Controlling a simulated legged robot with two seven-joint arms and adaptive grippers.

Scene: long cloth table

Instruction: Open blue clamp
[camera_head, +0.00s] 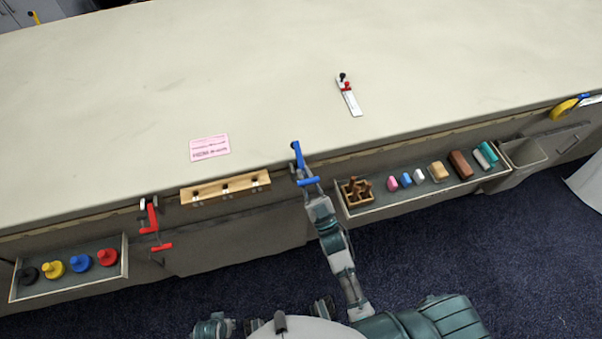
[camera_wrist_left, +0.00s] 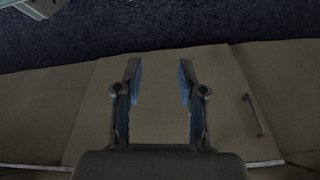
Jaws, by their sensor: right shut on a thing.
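The blue clamp (camera_head: 297,155) is fixed at the table's front edge, right of the wooden strip. Its blue bar stands above the edge, and a blue crosswise handle shows lower down. My right gripper (camera_head: 309,184) reaches up from below and is shut on the clamp at this lower handle. The fingers hide part of the handle, so the exact contact is hard to see. My left gripper (camera_wrist_left: 159,72) is open and empty in the left wrist view, facing a plain cabinet front, away from the clamp.
A red clamp (camera_head: 152,219) holds the table edge to the left, beyond the wooden strip (camera_head: 225,188). An open drawer with coloured knobs (camera_head: 80,263) and one with blocks (camera_head: 437,170) jut out below. The tabletop (camera_head: 200,90) is mostly clear.

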